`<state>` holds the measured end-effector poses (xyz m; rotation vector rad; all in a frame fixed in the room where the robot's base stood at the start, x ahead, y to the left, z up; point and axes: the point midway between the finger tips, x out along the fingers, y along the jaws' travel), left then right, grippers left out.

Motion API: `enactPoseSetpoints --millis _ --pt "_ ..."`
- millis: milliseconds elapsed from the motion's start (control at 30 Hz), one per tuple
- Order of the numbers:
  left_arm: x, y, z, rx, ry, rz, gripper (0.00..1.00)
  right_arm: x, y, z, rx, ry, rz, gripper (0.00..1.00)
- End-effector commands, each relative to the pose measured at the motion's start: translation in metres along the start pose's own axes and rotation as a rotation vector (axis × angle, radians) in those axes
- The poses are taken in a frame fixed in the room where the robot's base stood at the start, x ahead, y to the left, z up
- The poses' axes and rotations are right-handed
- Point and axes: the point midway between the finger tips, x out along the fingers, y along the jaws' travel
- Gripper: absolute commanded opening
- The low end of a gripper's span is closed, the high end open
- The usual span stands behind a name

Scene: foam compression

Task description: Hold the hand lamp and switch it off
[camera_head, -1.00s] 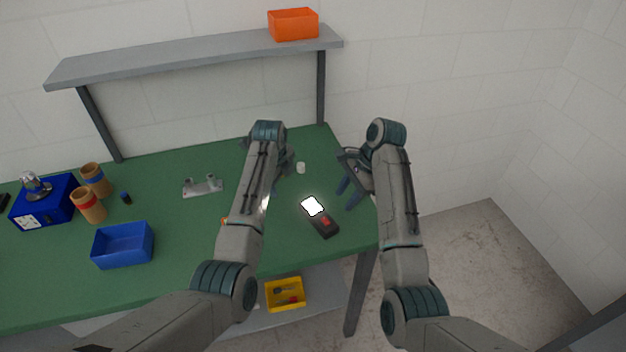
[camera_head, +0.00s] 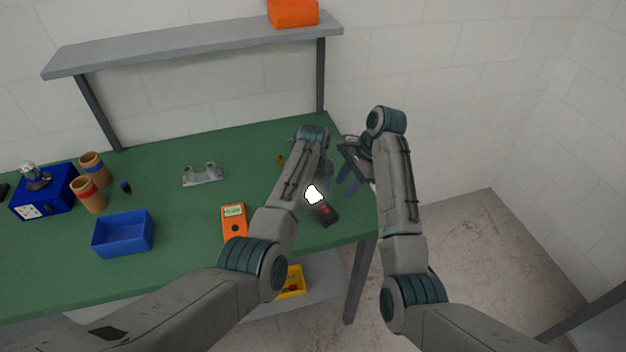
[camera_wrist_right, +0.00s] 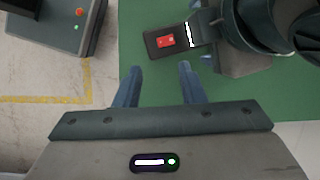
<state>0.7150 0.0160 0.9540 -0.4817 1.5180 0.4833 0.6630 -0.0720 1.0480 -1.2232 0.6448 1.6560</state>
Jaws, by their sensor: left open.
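The hand lamp (camera_head: 327,215) lies on the green table near its right edge. It has a dark body with a red switch (camera_wrist_right: 166,40) and a brightly lit white head (camera_head: 313,195). My left gripper (camera_wrist_right: 201,32) is open at the lit end of the lamp, with a blue fingertip to either side of it in the right wrist view. The left arm hides most of that gripper in the head view. My right gripper (camera_wrist_right: 161,75) is open and empty, to the right of the lamp (camera_head: 350,182), apart from it.
An orange meter (camera_head: 234,221) lies left of the left arm. A metal bracket (camera_head: 203,175), blue bin (camera_head: 123,236), brown cups (camera_head: 88,196) and blue box (camera_head: 46,196) stand further left. A grey shelf (camera_head: 190,53) spans the back. The table's right edge is close to the lamp.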

Motion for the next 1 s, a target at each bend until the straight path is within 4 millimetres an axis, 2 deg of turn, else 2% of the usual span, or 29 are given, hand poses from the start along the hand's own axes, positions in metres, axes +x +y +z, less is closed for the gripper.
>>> enactPoseSetpoints --millis 200,500,767,933,967,1000 --pt "0.016 0.000 0.000 0.000 -0.001 0.000 0.73 0.000 0.000 0.000 0.000 0.000 0.000 0.36" --pt "0.017 0.000 0.001 -0.001 -0.001 -0.001 0.71 0.000 0.000 0.000 0.000 0.000 0.000 0.36" --pt "0.017 0.000 0.001 -0.001 -0.001 -0.001 0.20 0.000 0.000 0.000 0.000 0.000 0.000 0.36" --pt "0.017 0.000 0.001 -0.001 -0.001 -0.001 0.18 0.004 0.001 -0.001 -0.032 -0.006 -0.017 0.05" --pt "0.017 0.000 0.001 -0.001 -0.001 -0.001 0.18 0.006 0.001 -0.001 -0.051 -0.010 -0.027 0.00" --pt "0.017 0.000 0.001 -0.001 -0.001 -0.001 0.18 0.009 0.001 -0.002 -0.087 -0.016 -0.047 0.00"
